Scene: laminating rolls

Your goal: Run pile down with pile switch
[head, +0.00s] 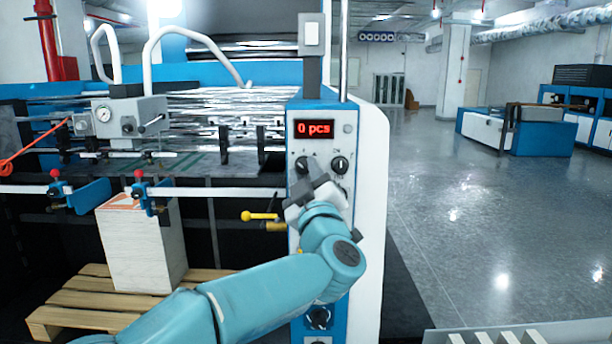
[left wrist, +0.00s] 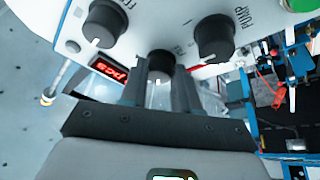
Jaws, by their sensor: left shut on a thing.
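The control panel (head: 318,108) carries a red display (head: 314,128) reading "0 pcs" and several black knobs. My left gripper (head: 316,178) reaches the panel just below the two upper knobs. In the left wrist view its two dark fingers (left wrist: 160,88) are closed on a black knob (left wrist: 160,65), which I take for the pile switch; its label is mostly hidden. The pile (head: 141,250), a tall white stack with an orange-marked top, stands upright on a wooden pallet (head: 75,299). My right gripper is not in view.
The knob marked PUMP (left wrist: 214,38) and another knob (left wrist: 104,24) sit close on either side of the held one. A yellow-tipped lever (head: 258,216) sticks out left of the panel. The grey floor (head: 470,240) at the right is open.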

